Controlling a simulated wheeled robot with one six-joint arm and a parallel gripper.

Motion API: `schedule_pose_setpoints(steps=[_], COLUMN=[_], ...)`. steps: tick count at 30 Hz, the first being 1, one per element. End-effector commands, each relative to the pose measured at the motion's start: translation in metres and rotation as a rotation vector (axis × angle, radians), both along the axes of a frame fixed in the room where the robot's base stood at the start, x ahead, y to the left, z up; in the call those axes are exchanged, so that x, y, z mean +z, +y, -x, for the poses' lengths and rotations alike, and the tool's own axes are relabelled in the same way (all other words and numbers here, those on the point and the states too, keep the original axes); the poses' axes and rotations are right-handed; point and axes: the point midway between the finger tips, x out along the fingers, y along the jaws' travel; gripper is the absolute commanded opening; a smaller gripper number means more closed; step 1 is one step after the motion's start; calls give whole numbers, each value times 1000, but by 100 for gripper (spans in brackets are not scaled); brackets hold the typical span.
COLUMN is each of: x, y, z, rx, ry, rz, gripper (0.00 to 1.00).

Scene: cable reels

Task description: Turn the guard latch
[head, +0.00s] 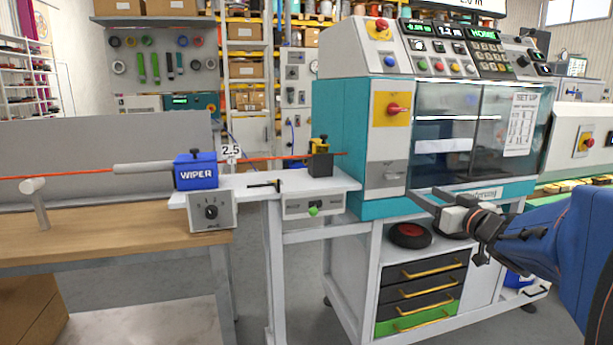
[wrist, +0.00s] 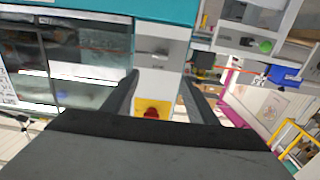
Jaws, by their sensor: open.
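The machine's teal cabinet (head: 340,130) has a light grey front panel left of its clear guard window (head: 445,125). Low on that panel is a small grey latch-like handle (head: 394,175). Above it a red rotary handle (head: 394,108) sits on a yellow plate. My gripper (head: 424,195) is open and empty, in front of the machine, right of and a little below the grey handle in the head view. The wrist view is upside down: my gripper (wrist: 159,78) straddles the panel in the picture, with the grey handle (wrist: 151,46) beyond the fingertips and the red handle (wrist: 152,111) between the fingers.
A blue wiper box (head: 196,170) and an orange cable (head: 80,174) are on the benches at left. A white shelf with a green knob (head: 313,211) adjoins the machine. Below are a dark reel (head: 410,235) and drawers with yellow handles (head: 425,270).

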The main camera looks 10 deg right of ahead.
Motion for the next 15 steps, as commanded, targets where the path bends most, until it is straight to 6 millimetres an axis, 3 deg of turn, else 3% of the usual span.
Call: schedule_pose_setpoints(steps=[15], x=[-2], y=[4], z=[-76], rx=[2], ry=[3], rz=[-2], gripper=[53])
